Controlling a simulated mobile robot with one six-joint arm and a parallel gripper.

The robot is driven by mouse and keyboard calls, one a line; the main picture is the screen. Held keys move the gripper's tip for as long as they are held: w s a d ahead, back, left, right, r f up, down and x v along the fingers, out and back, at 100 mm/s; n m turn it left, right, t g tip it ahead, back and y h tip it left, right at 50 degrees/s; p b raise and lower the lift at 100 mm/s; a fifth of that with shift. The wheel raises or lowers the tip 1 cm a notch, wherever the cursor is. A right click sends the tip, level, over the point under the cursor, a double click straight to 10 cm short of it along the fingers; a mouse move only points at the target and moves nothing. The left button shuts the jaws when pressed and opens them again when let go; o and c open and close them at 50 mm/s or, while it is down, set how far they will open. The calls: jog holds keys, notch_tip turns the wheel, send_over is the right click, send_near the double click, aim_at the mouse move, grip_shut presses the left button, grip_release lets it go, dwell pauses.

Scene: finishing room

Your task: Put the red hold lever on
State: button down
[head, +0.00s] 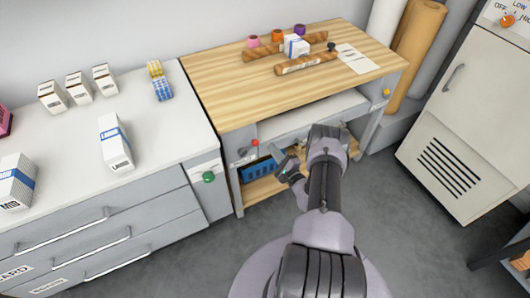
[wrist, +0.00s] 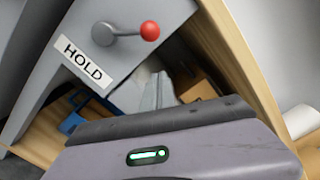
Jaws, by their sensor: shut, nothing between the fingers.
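The red-knobbed hold lever (wrist: 149,31) sits on the bench's grey end panel, above a white HOLD label (wrist: 82,62). Its arm runs from a round grey pivot and slants up and right relative to the label. In the head view the red knob (head: 255,142) shows small at the bench's front left. My gripper (head: 277,152) is shut and empty, just right of and below the knob, apart from it as far as I can tell. In the wrist view its grey fingers (wrist: 158,92) point toward the panel, below the knob.
A blue crate (head: 258,171) stands on the shelf under the wooden bench top (head: 225,90). A green button (head: 208,177) is on the drawer unit at left. A grey cabinet (head: 475,110) stands at right.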

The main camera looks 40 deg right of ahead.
aim_at(249, 148)
jog(key=shift+w+a+r, duration=0.25)
jog(key=shift+a+r, duration=0.05)
jog(key=shift+a, duration=0.25)
jog(key=shift+w+a+r, duration=0.25)
jog(key=shift+a+r, duration=0.1)
jog(key=shift+a, duration=0.15)
jog(key=shift+w+a+r, duration=0.25)
jog(key=shift+a+r, duration=0.05)
jog(key=shift+a, duration=0.25)
jog(key=shift+r, duration=0.15)
